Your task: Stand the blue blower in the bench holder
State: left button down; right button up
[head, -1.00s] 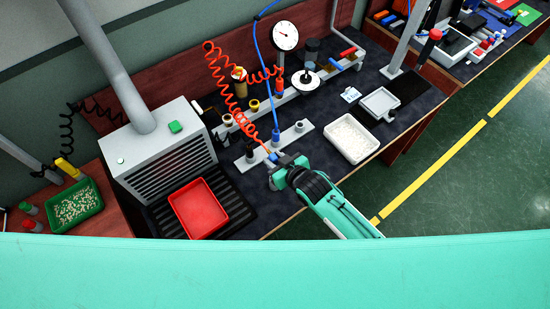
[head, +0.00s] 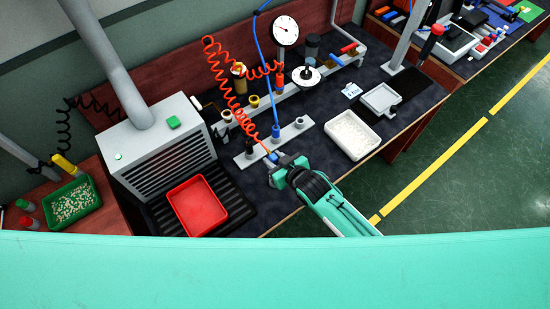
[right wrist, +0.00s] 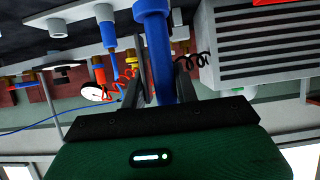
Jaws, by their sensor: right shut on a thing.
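My right gripper (head: 275,167) is at the bench's front edge, shut on the blue blower (head: 287,160). The blower is mostly hidden by the gripper in the head view. In the right wrist view the blower (right wrist: 154,45) stands out as a thick blue shaft between the two fingers (right wrist: 163,85). The bench holder, a grey bar with sockets (head: 287,139), lies just beyond the gripper. A black tool (head: 250,143) and a blue tool (head: 275,131) stand in it. Its right socket (head: 299,122) looks empty. My left gripper is not in view.
An orange coiled hose (head: 222,75) hangs down close to the gripper. A red tray (head: 198,207) lies left in front of a grey vented box (head: 165,165). A white tray (head: 352,136) lies to the right. A gauge (head: 285,33) stands behind.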

jog(key=shift+f+b, duration=0.8)
jog(key=shift+f, duration=0.5)
jog(key=o, duration=0.8)
jog(key=shift+s+d, duration=0.1)
jog(key=shift+s, duration=0.05)
jog(key=b+v, duration=0.3)
jog(key=v, duration=1)
jog(key=shift+s+d+r, duration=0.15)
jog(key=shift+s+r, duration=0.05)
